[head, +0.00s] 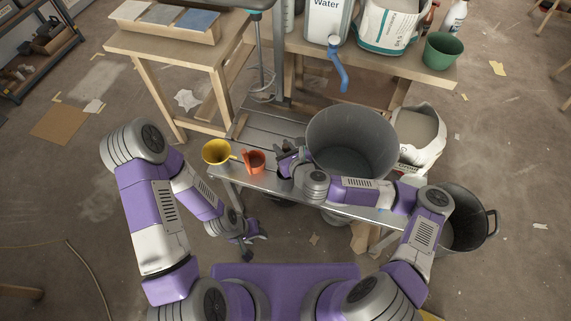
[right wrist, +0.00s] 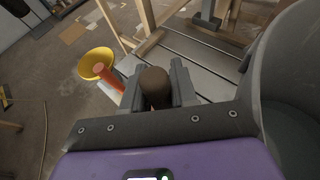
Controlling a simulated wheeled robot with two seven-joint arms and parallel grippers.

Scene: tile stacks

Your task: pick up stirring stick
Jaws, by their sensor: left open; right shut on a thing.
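In the right wrist view, the rounded brown end of what looks like the stirring stick (right wrist: 154,84) stands between the dark fingers of my right gripper (right wrist: 157,90). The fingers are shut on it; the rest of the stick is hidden. In the head view, my right gripper (head: 290,160) is over the metal bench, just left of the big grey bucket (head: 350,143). My left gripper (head: 248,246) is open and empty, hanging low in front of the bench.
An orange scoop-like tool (head: 254,162) and a yellow bowl or funnel (head: 216,152) sit left of my right gripper on the metal bench (head: 290,128). A dark bucket (head: 468,222) stands at right. Behind are a wooden shelf with a green pot (head: 442,51) and a water container (head: 326,24).

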